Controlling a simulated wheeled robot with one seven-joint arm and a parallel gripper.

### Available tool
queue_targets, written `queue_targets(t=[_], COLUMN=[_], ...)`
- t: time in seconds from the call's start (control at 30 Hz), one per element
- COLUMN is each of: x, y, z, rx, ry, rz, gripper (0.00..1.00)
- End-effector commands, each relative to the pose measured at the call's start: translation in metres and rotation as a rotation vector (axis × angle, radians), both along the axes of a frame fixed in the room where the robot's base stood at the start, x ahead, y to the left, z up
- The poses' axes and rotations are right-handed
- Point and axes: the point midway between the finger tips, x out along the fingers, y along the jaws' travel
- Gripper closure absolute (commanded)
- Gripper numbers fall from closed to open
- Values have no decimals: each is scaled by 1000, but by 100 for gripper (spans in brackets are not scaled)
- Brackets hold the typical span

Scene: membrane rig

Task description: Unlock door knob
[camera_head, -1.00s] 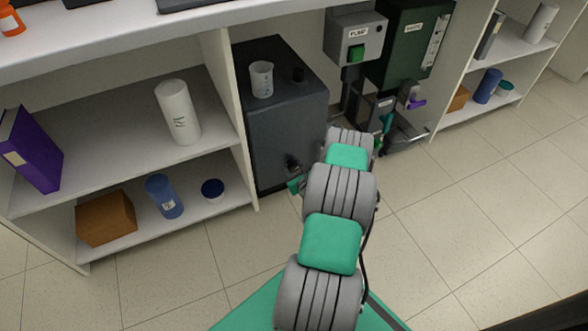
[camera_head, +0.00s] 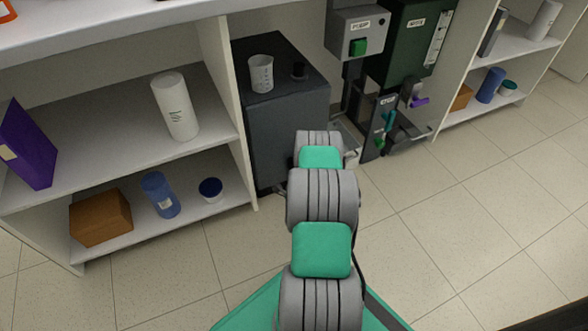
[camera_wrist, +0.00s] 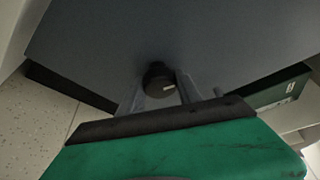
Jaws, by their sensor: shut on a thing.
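The door knob (camera_wrist: 157,79) is small, round and black with a pale mark on its face. It sits on the dark grey face of a box-like cabinet (camera_wrist: 225,40). My gripper (camera_wrist: 161,83) has one finger on each side of the knob and is shut on it. The cabinet (camera_head: 284,132) also shows in the head view, inside the bench bay. There, my arm hides the knob and my gripper.
Shelves (camera_head: 120,225) with a brown box and bottles stand left. The floor in front is clear.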

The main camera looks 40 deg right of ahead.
Motion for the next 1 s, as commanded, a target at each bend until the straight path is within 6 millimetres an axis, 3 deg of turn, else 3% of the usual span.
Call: queue_targets(t=[0.4,0.97,1.0], x=[0,0,0], y=[0,0,0], z=[-2,-1,-1], rx=[-193,-219,-219], ry=[57,66,66], rz=[0,1,1], gripper=[99,99,56])
